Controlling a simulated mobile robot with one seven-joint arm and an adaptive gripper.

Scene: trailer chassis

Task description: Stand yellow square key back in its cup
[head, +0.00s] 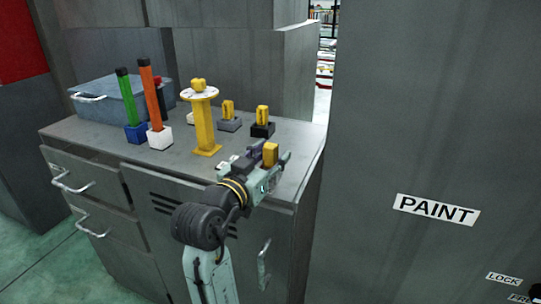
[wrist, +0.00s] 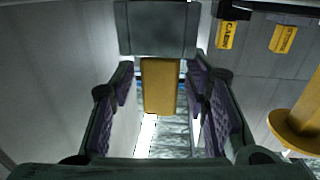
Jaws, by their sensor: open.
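A yellow square key (wrist: 158,85) is between the spread fingers of my gripper (wrist: 165,100) in the wrist view. A grey block (wrist: 155,30), which looks like its cup, adjoins the key's end at the top of that view. The key looks straight in line with the block; how deep it sits cannot be seen. In the head view the key (head: 270,154) shows upright at my gripper (head: 264,163), near the cabinet top's front right, its lower part hidden. My gripper is open around the key, with gaps visible on both sides.
Two yellow labelled keys (head: 228,109) (head: 262,115) stand in cups behind my gripper. A yellow stand (head: 205,130) with a round white top is left of it. Green (head: 127,98) and orange (head: 151,90) sticks and a blue-grey box (head: 108,100) are farther left. A grey wall (head: 430,110) rises right.

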